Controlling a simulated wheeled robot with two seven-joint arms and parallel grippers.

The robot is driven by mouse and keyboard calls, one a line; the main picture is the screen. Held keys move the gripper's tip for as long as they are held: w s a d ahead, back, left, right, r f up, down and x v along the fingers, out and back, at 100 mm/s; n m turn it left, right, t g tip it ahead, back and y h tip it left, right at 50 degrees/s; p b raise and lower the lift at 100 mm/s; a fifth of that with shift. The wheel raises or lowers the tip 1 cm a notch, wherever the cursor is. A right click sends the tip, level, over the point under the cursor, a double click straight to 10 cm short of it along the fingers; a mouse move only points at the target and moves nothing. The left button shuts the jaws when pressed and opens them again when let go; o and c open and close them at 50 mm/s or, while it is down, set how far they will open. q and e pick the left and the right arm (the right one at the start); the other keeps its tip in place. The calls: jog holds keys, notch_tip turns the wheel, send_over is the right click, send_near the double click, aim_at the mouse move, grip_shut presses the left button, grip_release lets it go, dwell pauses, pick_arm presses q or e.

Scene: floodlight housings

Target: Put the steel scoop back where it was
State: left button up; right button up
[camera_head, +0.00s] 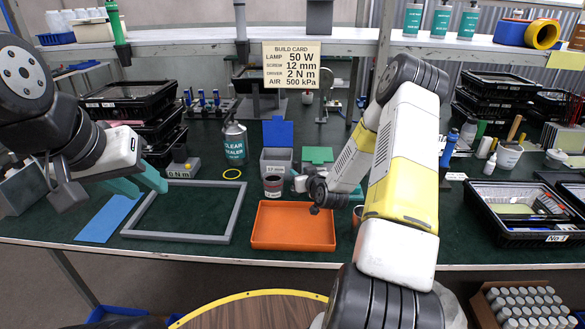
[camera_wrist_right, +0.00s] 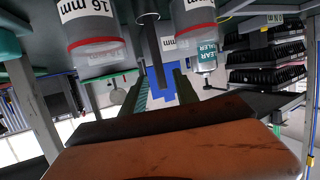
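I cannot make out the steel scoop with certainty in either view. A dark grey bar (camera_wrist_right: 155,55) with a round metal end shows beyond my right gripper in the right wrist view; I cannot tell what it is. My left gripper (camera_head: 137,183) is open and empty above the left end of the grey frame.
An orange tray (camera_head: 293,243) lies empty at the front middle. A grey frame (camera_head: 238,213) and a blue sheet (camera_head: 103,222) lie to its left. A grey bin (camera_head: 277,160) stands behind the canister. A sealer bottle (camera_head: 234,145) stands further left. A black tray (camera_head: 505,236) holds items at right.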

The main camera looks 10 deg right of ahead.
jog(key=s+a+r+g, duration=0.2)
jog(key=s+r+g, duration=0.1)
jog(key=s+r, duration=0.65)
jog(key=s+a+r+g, duration=0.2)
jog(key=s+r, duration=0.5)
jog(key=r, duration=0.5)
jog(key=s+a+r+g, duration=0.1)
jog(key=s+a+r, duration=0.1)
jog(key=s, duration=0.8)
jog(key=s+a+r+g, duration=0.2)
jog(key=s+r, duration=0.2)
jog(key=s, duration=0.7)
jog(key=shift+s+r+m+y, duration=0.15)
jog(key=shift+s+m+y, duration=0.05)
jog(key=shift+m+y, duration=0.1)
jog(key=shift+a, duration=0.1)
